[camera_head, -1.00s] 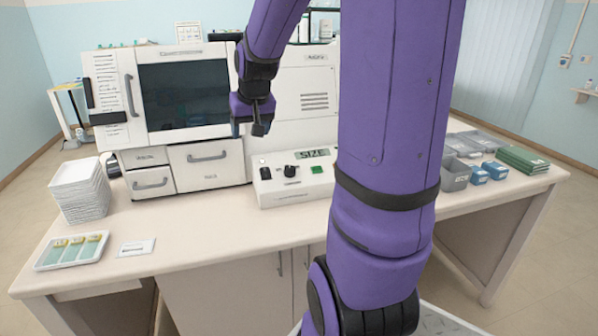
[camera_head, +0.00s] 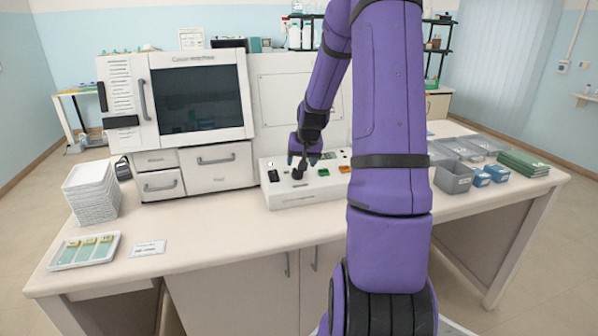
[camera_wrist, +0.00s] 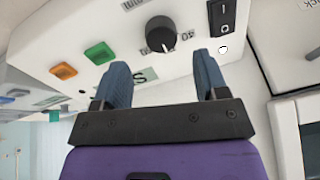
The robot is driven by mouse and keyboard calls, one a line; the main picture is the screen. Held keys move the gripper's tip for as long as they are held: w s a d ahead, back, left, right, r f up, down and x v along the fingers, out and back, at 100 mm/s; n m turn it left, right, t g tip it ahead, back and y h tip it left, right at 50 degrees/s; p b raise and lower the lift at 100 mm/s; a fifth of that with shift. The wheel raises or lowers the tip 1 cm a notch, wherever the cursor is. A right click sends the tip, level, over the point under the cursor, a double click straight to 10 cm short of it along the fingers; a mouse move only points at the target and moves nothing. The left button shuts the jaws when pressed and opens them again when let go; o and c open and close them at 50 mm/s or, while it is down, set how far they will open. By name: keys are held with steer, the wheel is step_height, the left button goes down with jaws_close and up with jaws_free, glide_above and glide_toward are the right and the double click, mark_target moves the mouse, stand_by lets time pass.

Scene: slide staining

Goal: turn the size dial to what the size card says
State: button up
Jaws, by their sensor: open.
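The dial (camera_head: 298,174) is a black knob on the sloped white control box (camera_head: 290,197). My gripper (camera_head: 302,161) is open above the dial. In the wrist view the gripper (camera_wrist: 161,62) has its two blue-grey fingertips apart, one to each side of the dial and short of it, holding nothing. The left finger partly hides a display with large lettering. A white card (camera_head: 148,248) lies on the bench at front left; its print is unreadable.
Beside the dial are a black rocker switch (camera_head: 273,176), a green button (camera_head: 323,172) and an orange button (camera_head: 345,169). The white machine (camera_head: 200,70) stands behind. A slide tray (camera_head: 84,252) and stacked trays (camera_head: 90,196) are at left.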

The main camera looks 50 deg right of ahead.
mark_target(298, 171)
steer(key=shift+x, duration=2.75)
steer(key=c, duration=0.9)
